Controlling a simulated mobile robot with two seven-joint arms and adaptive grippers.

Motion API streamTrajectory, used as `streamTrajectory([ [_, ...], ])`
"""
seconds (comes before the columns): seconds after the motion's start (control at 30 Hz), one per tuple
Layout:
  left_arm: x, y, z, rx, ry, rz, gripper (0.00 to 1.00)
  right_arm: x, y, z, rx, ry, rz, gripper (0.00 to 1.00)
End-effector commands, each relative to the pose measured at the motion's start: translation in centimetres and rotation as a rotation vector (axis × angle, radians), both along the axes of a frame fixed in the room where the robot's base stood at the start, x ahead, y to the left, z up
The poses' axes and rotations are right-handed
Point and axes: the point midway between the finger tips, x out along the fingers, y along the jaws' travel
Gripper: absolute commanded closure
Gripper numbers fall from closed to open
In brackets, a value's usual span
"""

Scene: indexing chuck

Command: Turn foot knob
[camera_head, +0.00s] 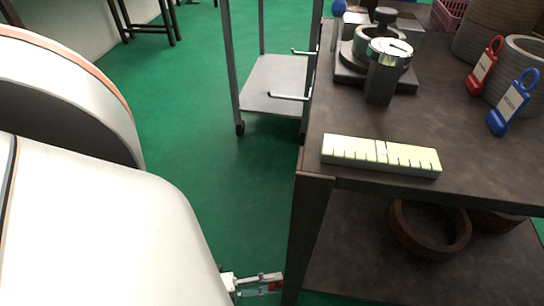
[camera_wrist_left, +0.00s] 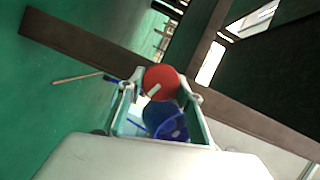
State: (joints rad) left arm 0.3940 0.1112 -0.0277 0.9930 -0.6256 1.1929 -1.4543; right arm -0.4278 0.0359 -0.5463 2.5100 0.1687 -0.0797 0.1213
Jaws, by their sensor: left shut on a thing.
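My left gripper (camera_head: 262,282) is low beside the front leg of the dark table. In the left wrist view, a red round knob (camera_wrist_left: 160,80) with a white mark sits between the fingertips (camera_wrist_left: 162,88). A blue rounded part (camera_wrist_left: 163,120) lies between the fingers, closer to the palm. The gripper is shut on the red knob; I cannot tell whether the blue part is joined to it. The indexing chuck (camera_head: 377,48) stands on the table top, with a shiny metal disc at its front. My right gripper is not in view.
A pale marked bar (camera_head: 380,156) lies near the edge of the dark table (camera_head: 460,140). Red (camera_head: 483,67) and blue (camera_head: 512,102) tags lean on coiled rings at right. A brown ring (camera_head: 428,228) is on the lower shelf. A grey cart (camera_head: 268,85) stands behind; green floor is open.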

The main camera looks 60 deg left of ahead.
Motion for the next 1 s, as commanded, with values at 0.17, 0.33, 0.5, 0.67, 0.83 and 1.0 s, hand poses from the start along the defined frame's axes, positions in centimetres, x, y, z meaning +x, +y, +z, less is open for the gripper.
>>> streamTrajectory([
  [0.17, -0.04, 0.06, -0.13, 0.060, -0.049, 0.001, 0.87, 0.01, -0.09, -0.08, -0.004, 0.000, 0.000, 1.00],
  [0.33, -0.09, 0.04, -0.13, 0.093, -0.076, 0.000, 0.87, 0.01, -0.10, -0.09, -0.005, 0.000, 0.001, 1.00],
  [0.5, -0.09, 0.06, -0.15, 0.106, -0.086, -0.001, 0.87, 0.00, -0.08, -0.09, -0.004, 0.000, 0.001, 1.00],
  [0.67, -0.09, 0.06, -0.14, 0.106, -0.086, -0.001, 0.87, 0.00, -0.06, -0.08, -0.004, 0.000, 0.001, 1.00],
  [0.83, -0.10, 0.06, -0.14, 0.106, -0.086, -0.001, 0.87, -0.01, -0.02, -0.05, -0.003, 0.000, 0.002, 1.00],
  [1.0, -0.07, 0.05, -0.12, 0.104, -0.086, 0.000, 0.49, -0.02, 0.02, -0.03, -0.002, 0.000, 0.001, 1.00],
])
